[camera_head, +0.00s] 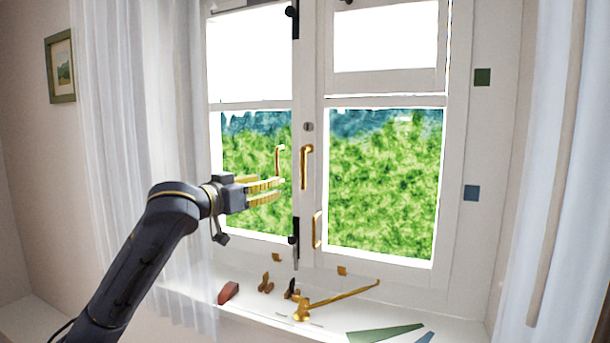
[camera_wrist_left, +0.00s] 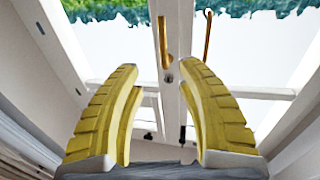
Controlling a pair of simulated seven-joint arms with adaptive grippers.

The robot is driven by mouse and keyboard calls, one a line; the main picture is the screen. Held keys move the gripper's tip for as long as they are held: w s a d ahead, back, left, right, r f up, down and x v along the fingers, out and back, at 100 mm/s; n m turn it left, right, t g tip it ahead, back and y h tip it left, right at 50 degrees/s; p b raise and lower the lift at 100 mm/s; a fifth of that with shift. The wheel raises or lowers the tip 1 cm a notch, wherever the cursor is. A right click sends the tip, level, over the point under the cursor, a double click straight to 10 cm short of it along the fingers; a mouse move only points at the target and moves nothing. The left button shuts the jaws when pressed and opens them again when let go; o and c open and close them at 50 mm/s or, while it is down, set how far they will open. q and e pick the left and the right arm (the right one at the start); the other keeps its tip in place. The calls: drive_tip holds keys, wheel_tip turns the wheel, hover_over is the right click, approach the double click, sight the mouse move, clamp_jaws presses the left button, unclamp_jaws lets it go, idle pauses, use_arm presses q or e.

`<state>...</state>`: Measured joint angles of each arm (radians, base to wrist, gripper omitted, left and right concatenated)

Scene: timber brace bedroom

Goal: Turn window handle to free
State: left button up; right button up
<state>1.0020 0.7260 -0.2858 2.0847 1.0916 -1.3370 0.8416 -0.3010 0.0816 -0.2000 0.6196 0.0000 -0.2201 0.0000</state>
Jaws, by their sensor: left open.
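A brass window handle (camera_head: 305,168) hangs vertically on the middle post of the white window. A second, hooked brass handle (camera_head: 279,162) shows just left of it, above the fingertips, and a brass pull (camera_head: 317,230) sits lower on the right sash. My left gripper (camera_head: 281,189) comes in from the left with its yellow fingers apart and empty, just left of the middle post. In the left wrist view my left gripper (camera_wrist_left: 168,72) is open, and a brass handle (camera_wrist_left: 163,42) and a thinner brass piece (camera_wrist_left: 207,38) appear beyond the fingertips. My right gripper is not in view.
The white sill (camera_head: 250,306) holds a brass stay bar (camera_head: 340,297), a red wedge (camera_head: 228,292), small brown pieces (camera_head: 266,284) and a green wedge (camera_head: 384,333). White curtains (camera_head: 135,120) hang at the left and right sides. Black hardware (camera_head: 294,238) runs beside the middle post.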

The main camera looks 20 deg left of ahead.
sight(303, 173)
use_arm(q)
drive_tip(key=x, duration=1.7)
drive_tip(key=shift+w+a+r, duration=0.2)
drive_tip(key=shift+a+r, duration=0.1)
clamp_jaws()
